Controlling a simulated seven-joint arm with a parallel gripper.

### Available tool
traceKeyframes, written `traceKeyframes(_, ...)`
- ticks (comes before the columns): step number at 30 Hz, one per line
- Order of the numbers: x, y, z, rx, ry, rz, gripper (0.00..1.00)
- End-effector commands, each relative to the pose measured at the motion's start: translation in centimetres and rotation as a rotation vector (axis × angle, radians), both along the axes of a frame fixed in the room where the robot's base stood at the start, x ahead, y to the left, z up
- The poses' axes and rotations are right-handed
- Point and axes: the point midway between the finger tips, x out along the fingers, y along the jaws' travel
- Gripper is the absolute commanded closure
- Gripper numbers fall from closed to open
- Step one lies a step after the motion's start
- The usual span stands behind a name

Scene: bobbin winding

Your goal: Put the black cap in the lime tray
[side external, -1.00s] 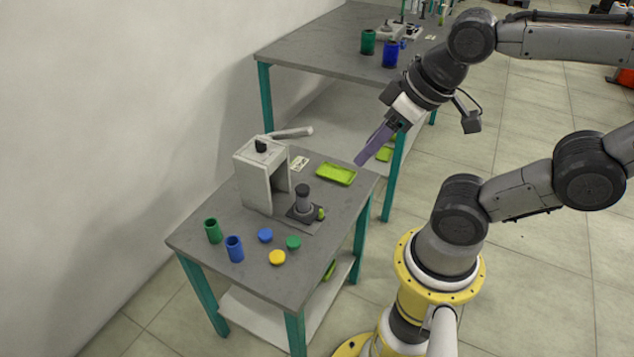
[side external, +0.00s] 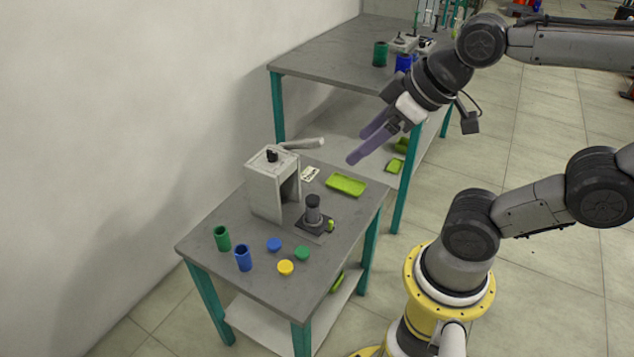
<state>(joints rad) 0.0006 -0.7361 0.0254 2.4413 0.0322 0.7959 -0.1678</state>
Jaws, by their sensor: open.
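The lime tray (side external: 346,185) lies flat and looks empty near the far right corner of the front table. A black cap-like top (side external: 313,201) sits on the dark upright cylinder on the small fixture. A small black piece (side external: 272,155) also sits on top of the white-grey press housing; I cannot tell for sure which is the black cap. My gripper (side external: 356,146) is open, its two purple fingers apart and empty. It hangs in the air above the tray's back side, pointing down and left, touching nothing.
The press (side external: 270,190) with its side lever (side external: 303,144) stands left of the tray. Green (side external: 222,238) and blue (side external: 243,257) cups stand at the front left, near blue (side external: 274,244), green (side external: 302,254) and yellow (side external: 286,267) caps. A second table (side external: 335,62) stands behind.

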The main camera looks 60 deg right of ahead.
Motion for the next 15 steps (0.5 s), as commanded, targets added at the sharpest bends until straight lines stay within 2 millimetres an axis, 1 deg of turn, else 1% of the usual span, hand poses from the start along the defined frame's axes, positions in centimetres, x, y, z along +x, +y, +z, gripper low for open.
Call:
traceKeyframes(1, 2.0, 0.0, 0.4, -0.014, -0.009, 0.027, 0.28)
traceKeyframes(4, 5.6, -0.5, 0.5, -0.039, -0.016, 0.057, 0.28)
traceKeyframes(8, 10.3, -1.9, -0.7, -0.064, 0.005, 0.070, 0.28)
traceKeyframes(9, 11.8, -2.6, -1.5, -0.071, 0.017, 0.069, 0.28)
traceKeyframes(11, 14.1, -3.9, -3.1, -0.077, 0.042, 0.063, 0.28)
traceKeyframes(12, 15.5, -4.8, -4.5, -0.081, 0.062, 0.057, 0.28)
traceKeyframes(14, 17.3, -6.4, -6.8, -0.082, 0.095, 0.043, 0.28)
traceKeyframes(15, 18.4, -7.5, -8.6, -0.081, 0.121, 0.032, 0.28)
